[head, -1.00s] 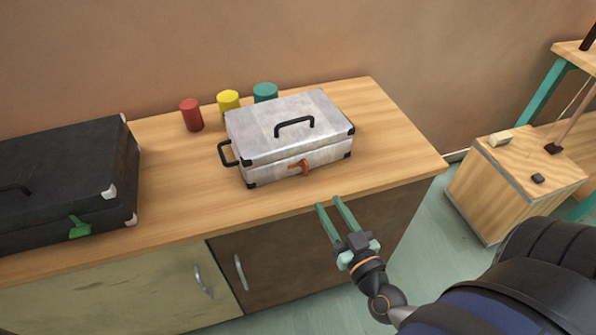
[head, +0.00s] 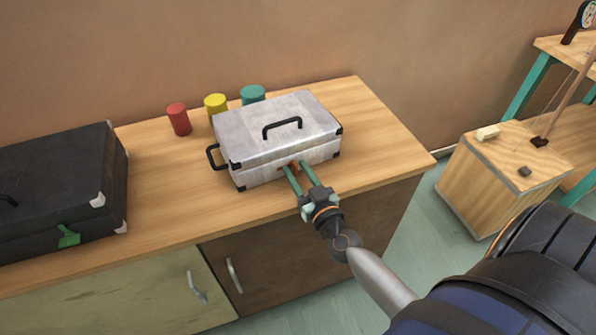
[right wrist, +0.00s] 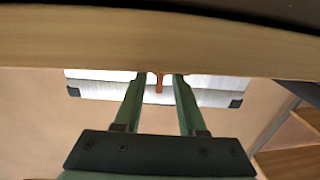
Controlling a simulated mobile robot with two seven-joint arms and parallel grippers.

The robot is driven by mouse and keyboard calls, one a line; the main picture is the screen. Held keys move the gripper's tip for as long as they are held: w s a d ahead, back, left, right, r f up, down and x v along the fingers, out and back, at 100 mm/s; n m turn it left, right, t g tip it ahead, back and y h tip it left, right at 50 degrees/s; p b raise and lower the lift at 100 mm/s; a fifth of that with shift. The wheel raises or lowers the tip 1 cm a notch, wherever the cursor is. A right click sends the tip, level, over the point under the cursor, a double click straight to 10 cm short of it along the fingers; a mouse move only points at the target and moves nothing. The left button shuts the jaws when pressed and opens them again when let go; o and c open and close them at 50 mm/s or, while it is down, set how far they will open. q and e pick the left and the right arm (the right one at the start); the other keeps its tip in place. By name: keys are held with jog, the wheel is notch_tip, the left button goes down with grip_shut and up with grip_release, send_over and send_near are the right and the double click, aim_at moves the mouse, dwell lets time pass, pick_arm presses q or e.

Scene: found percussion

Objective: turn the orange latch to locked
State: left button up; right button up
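A silver case (head: 262,135) with black corners and a black top handle lies on the wooden cabinet top. The orange latch (head: 293,167) is on its front face, partly hidden by my fingers in the head view. In the right wrist view the latch (right wrist: 158,83) shows between the fingertips, with a gap on each side. My right gripper (head: 295,165) is open, its two green fingers reaching the case front on either side of the latch. Whether the fingertips touch the case is unclear. My left gripper is not in view.
A black case (head: 60,190) with a green latch (head: 69,237) lies at the left. Red (head: 179,119), yellow (head: 215,103) and teal (head: 253,94) cylinders stand behind the silver case. A wooden box (head: 500,175) stands at the right. The cabinet top right of the silver case is clear.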

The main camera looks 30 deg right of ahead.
grip_shut()
dwell(0.4)
